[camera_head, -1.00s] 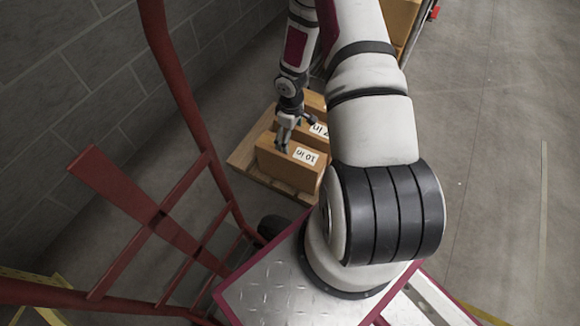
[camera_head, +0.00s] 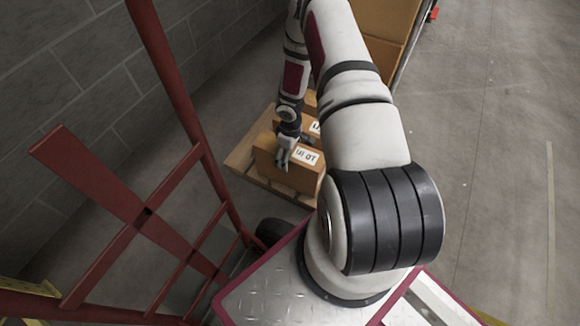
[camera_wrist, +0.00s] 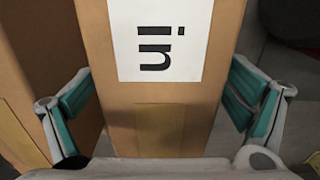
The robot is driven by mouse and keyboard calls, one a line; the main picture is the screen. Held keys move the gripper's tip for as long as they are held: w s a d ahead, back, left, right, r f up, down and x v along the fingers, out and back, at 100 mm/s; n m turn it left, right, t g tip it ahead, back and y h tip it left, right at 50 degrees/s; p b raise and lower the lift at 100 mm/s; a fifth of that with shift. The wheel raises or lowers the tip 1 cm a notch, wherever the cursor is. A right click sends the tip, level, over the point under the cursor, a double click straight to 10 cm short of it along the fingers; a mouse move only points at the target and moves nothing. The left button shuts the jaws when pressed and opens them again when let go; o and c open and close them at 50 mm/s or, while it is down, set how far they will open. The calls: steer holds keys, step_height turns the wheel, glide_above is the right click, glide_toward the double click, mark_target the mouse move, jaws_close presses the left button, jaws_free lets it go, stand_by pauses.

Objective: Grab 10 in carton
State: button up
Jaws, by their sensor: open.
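The 10 in carton (camera_head: 284,171) is a brown box with a white label reading "10 in". It stands at the near end of a wooden pallet in the head view. My gripper (camera_head: 286,157) is low at the carton's top, with its fingers open. In the wrist view the carton (camera_wrist: 165,110) fills the middle, its label partly cut off so only "in" shows. The teal-padded fingers of my gripper (camera_wrist: 158,108) stand one on each side of it. Contact with the carton cannot be told.
Another brown carton (camera_head: 311,127) with a white label stands just behind on the pallet (camera_head: 240,158); in the wrist view a carton (camera_wrist: 40,60) is close at left. Large boxes (camera_head: 385,25) stand at the back. A red metal frame (camera_head: 165,70) rises at left. Floor at right is clear.

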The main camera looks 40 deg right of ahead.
step_height(320, 180, down, 2)
steer(key=shift+f+b, duration=0.15)
steer(key=shift+b, duration=0.15)
steer(key=shift+c, duration=0.6)
steer(key=c, duration=1.8)
